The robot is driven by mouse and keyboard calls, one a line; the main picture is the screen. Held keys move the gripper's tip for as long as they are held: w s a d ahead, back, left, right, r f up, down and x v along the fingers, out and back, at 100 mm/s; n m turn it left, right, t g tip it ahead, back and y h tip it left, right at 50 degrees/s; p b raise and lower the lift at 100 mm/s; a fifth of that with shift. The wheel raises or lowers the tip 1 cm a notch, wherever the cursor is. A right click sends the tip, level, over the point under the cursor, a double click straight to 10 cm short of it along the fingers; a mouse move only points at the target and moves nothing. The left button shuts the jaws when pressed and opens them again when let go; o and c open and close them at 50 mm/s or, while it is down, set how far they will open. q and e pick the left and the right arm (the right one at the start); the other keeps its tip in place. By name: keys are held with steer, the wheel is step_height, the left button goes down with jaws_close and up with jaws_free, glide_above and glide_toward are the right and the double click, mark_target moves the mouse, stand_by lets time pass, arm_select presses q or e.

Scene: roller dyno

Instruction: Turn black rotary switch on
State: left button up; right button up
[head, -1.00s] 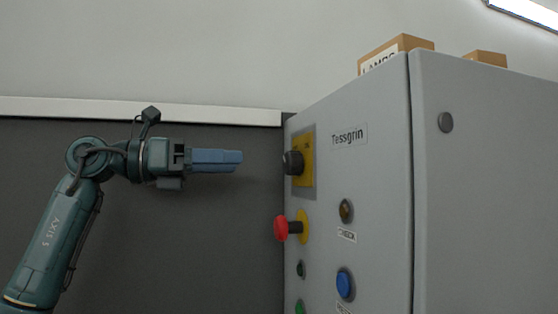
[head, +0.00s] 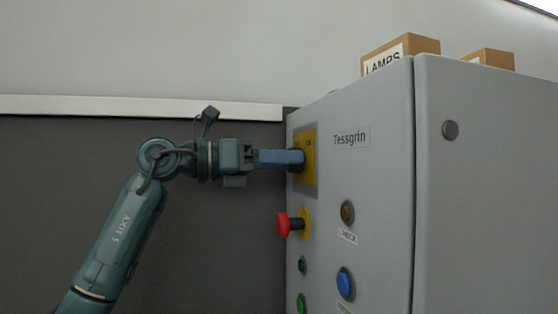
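The black rotary switch sits on a yellow plate (head: 309,148) high on the front of the grey cabinet (head: 385,190). My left gripper (head: 300,157) reaches in from the left, level with the switch, its blue fingers pointing right. The fingertips are at the knob and hide nearly all of it. From this side the fingers overlap in line, so I cannot see a gap between them or whether they grip the knob. My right gripper is not in view.
Cardboard boxes (head: 427,44) stand on the cabinet.

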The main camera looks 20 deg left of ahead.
arm_select(q)
steer(key=c, duration=0.7)
steer(key=shift+c, duration=0.4)
